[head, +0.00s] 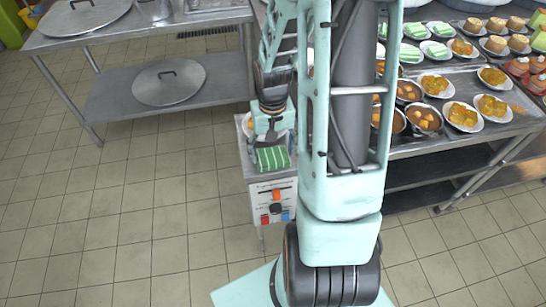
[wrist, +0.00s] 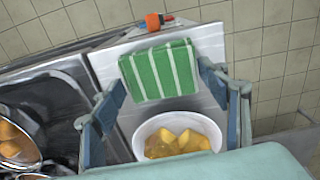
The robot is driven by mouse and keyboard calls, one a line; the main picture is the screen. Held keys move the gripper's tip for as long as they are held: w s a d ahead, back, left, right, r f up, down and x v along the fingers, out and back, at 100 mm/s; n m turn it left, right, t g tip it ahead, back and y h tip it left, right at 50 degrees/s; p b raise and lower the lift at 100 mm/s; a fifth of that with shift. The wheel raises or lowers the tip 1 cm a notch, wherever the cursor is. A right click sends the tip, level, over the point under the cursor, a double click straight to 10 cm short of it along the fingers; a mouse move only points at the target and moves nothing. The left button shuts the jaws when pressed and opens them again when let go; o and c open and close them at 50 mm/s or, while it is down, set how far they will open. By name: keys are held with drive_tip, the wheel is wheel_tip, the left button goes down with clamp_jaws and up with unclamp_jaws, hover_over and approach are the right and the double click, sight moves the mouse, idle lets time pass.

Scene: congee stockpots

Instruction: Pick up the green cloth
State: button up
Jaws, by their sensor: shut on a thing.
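The green cloth with pale stripes (head: 272,158) shows at the front of a small metal unit in the head view. In the wrist view the green cloth (wrist: 160,70) is a folded rectangle, seen between the fingertips. My gripper (head: 270,140) points down at it, and in the wrist view my gripper (wrist: 162,72) has a finger at each side edge of the cloth, shut on it. I cannot tell whether the cloth touches the surface below.
A white bowl of yellow chunks (wrist: 178,148) stands close beside the cloth. The unit's front has orange, black, red and blue controls (head: 272,207). A counter with plated food (head: 465,115) is at right. A steel table (head: 100,40) with lids is at left. Tiled floor lies clear between.

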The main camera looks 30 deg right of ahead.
sight(273, 153)
drive_tip(key=shift+r, duration=0.1)
drive_tip(key=shift+r, duration=0.4)
wheel_tip(273, 153, up, 3)
drive_tip(key=shift+f+p, duration=0.2)
drive_tip(key=shift+p, duration=0.1)
drive_tip(key=s+d+r, duration=0.2)
drive_tip(key=r, duration=0.1)
drive_tip(key=s+d+r, duration=0.1)
drive_tip(key=shift+s+r, duration=0.1)
drive_tip(key=shift+r, duration=0.3)
drive_tip(key=s+d+r, duration=0.1)
drive_tip(key=s+d, duration=0.1)
drive_tip(key=s+d+r, duration=0.2)
drive_tip(key=s, duration=0.1)
drive_tip(key=s+d+r, duration=0.1)
drive_tip(key=s+d, duration=0.1)
drive_tip(key=shift+s+r, duration=0.35)
drive_tip(key=shift+s, duration=0.05)
